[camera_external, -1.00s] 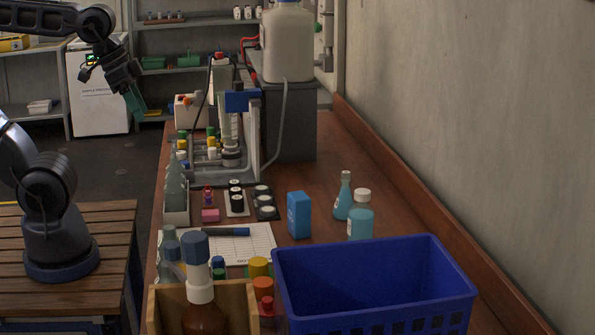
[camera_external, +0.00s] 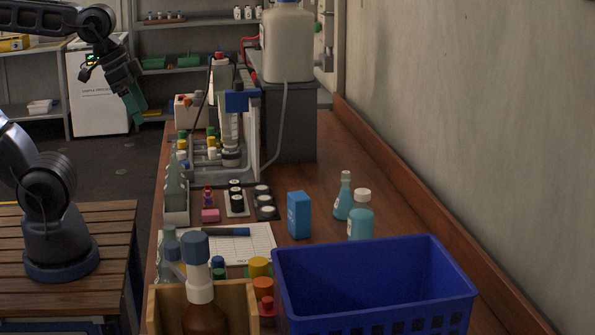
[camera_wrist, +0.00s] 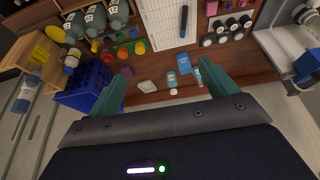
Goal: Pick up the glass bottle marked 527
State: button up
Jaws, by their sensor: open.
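Several grey-green glass bottles (camera_wrist: 96,18) with white round labels stand in a row at the top left of the wrist view. In the external view, glass bottles (camera_external: 175,190) stand along the bench's left edge. Two teal bottles, one slim-necked (camera_external: 344,197) and one white-capped (camera_external: 361,216), stand right of a blue box (camera_external: 299,215). I cannot read 527 on any of them. My gripper (camera_external: 134,104) is open and empty, raised left of the bench; its green fingers also show in the wrist view (camera_wrist: 163,74).
A blue basket (camera_external: 375,280) and a wooden box holding a brown bottle (camera_external: 205,318) fill the bench's near end. A stand with a blue clamp (camera_external: 241,101) and a large white jug (camera_external: 288,45) stand farther back. Bare wood lies right of the teal bottles.

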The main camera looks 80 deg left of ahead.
jog(key=w+r+m+g, duration=0.1)
jog(key=w+r+m, duration=0.2)
jog(key=w, duration=0.9)
jog(key=m+g+h, duration=0.2)
jog(key=m+g, duration=0.1)
jog(key=m, duration=0.7)
send_over(363, 205)
jog(key=s+a, duration=0.1)
jog(key=a, duration=0.2)
notch_tip(363, 205, down, 19)
jog(key=shift+d+f, duration=0.1)
jog(key=shift+w+f+m, duration=0.25)
jog(key=shift+f+m, duration=0.05)
jog(key=shift+f, duration=0.15)
jog(key=f, duration=0.3)
jog(key=d+f, duration=0.1)
jog(key=f, duration=0.6)
jog(key=shift+w+d+f, duration=0.25)
jog(key=shift+w+d, duration=0.05)
jog(key=shift+w, duration=0.1)
jog(key=shift+c, duration=0.3)
jog(key=c, duration=1.8)
